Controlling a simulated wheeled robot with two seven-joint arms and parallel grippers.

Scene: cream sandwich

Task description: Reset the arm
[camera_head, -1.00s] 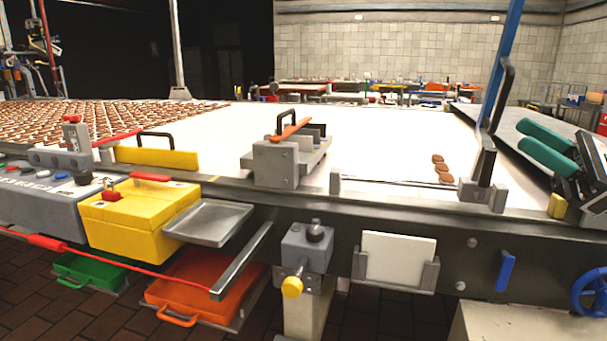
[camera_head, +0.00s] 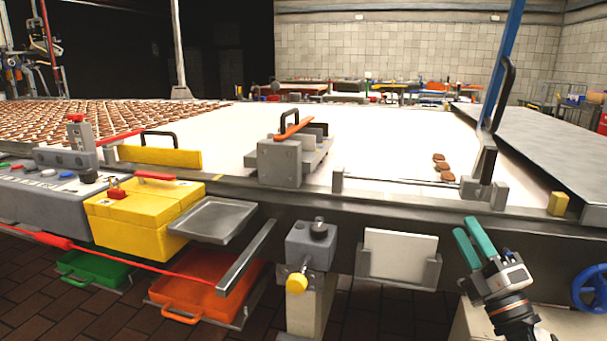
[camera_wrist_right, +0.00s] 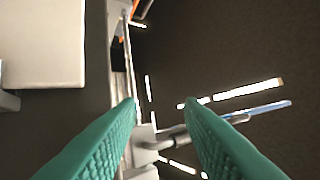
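My right gripper (camera_head: 472,240) is at the lower right of the head view, in front of the conveyor's dark side rail, with its teal fingers pointing up. In the right wrist view its two teal fingers (camera_wrist_right: 160,112) stand well apart with nothing between them, so it is open and empty. My left gripper is not in view. Brown sandwich biscuits (camera_head: 441,167) lie in a short row on the white belt, away from the gripper.
A white plate in a holder (camera_head: 398,257) is just left of my right gripper. A blue wheel (camera_head: 592,289) is to its right. A yellow box (camera_head: 140,222), metal tray (camera_head: 212,219) and orange case (camera_head: 200,283) are at left. The metal table (camera_head: 550,148) at right is clear.

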